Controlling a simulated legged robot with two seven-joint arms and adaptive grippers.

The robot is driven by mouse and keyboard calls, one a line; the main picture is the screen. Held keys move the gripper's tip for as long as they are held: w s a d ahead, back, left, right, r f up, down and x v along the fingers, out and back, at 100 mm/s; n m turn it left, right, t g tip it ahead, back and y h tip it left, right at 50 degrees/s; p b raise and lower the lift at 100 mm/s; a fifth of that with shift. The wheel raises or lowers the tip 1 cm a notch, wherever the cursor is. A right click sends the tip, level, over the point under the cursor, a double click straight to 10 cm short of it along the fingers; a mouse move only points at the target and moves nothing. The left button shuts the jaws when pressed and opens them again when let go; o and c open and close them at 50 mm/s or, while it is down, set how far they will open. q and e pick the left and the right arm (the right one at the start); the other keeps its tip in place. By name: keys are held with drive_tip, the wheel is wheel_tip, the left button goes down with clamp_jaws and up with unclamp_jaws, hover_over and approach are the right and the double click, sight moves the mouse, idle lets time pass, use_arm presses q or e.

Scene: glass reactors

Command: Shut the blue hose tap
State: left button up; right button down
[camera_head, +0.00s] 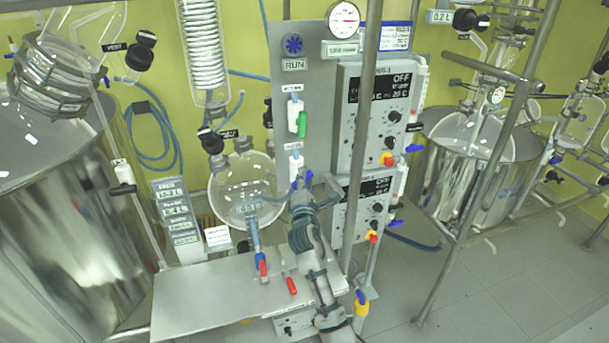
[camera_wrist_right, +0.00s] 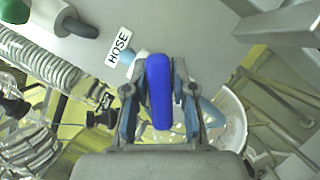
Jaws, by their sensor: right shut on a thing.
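The blue hose tap handle (camera_wrist_right: 158,90) stands lengthwise between the two fingers of my right gripper (camera_wrist_right: 158,100) in the wrist view. The fingers are shut on it, one on each side. A white label reading HOSE (camera_wrist_right: 118,47) is on the grey panel beside it. In the head view my right gripper (camera_head: 302,184) reaches up to the tap at the lower part of the grey panel. The fingers mostly hide the tap there, and a light blue hose shows near them. My left gripper is not in view.
A green tap handle (camera_head: 302,124) sits above on the same panel. A round glass flask (camera_head: 240,185) is close to the left. Control boxes (camera_head: 385,115) and an upright metal pole (camera_head: 362,130) are close to the right. A metal shelf (camera_head: 205,300) is below.

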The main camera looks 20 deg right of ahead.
drive_tip(key=m+g+p, duration=0.1)
drive_tip(key=m+p, duration=0.1)
drive_tip(key=f+m+g+p, duration=0.1)
drive_tip(key=m, duration=0.2)
drive_tip(key=shift+p, duration=0.35)
drive_tip(key=shift+m, duration=0.4)
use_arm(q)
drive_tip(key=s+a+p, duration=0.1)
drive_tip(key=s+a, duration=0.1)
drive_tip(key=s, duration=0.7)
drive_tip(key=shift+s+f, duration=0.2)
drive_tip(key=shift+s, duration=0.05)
use_arm(e)
drive_tip(key=shift+f+m+g, duration=0.15)
drive_tip(key=shift+m+g, duration=0.35)
drive_tip(key=shift+m, duration=0.1)
drive_tip(key=shift+f, duration=0.1)
drive_tip(key=c, duration=1)
unclamp_jaws()
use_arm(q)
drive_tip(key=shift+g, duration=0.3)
use_arm(e)
drive_tip(key=shift+d, duration=0.1)
